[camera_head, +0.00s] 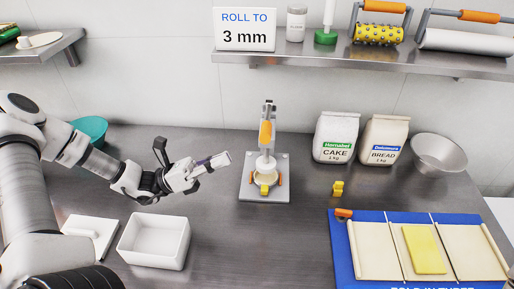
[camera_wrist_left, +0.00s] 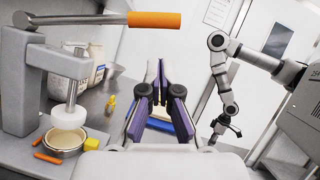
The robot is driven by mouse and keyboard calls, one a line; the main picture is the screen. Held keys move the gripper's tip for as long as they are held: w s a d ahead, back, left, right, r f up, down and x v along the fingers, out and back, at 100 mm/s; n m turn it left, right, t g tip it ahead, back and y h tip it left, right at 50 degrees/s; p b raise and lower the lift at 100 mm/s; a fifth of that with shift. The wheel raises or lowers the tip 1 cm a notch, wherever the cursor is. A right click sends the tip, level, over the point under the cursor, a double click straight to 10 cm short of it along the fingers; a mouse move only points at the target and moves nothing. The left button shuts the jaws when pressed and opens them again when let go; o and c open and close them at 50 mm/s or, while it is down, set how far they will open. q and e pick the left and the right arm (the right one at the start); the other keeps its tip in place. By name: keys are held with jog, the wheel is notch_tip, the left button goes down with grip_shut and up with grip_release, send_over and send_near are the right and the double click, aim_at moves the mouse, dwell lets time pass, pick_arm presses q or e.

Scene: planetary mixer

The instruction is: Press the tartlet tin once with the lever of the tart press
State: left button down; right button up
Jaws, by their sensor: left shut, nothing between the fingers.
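A white bin (camera_head: 154,240) and white board lie front left. Flour bags (camera_head: 335,138), a metal bowl (camera_head: 438,153) and a small yellow item (camera_head: 338,188) are right of the press. A blue mat (camera_head: 344,270) lies front right. A shelf (camera_head: 240,58) hangs above.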

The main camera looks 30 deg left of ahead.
aim_at(267, 119)
pick_arm(q)
jog(key=x, duration=0.9)
jog(key=shift+w+d+f, duration=0.15)
jog(key=shift+w+f, duration=0.05)
jog(key=shift+r, duration=0.1)
jog(key=r, duration=0.1)
jog(key=n+p, duration=0.1)
jog(key=r+n+y+p, duration=0.1)
jog(key=shift+w+r+t, duration=0.25)
jog(key=shift+r+t, duration=0.05)
jog(key=shift+t, duration=0.1)
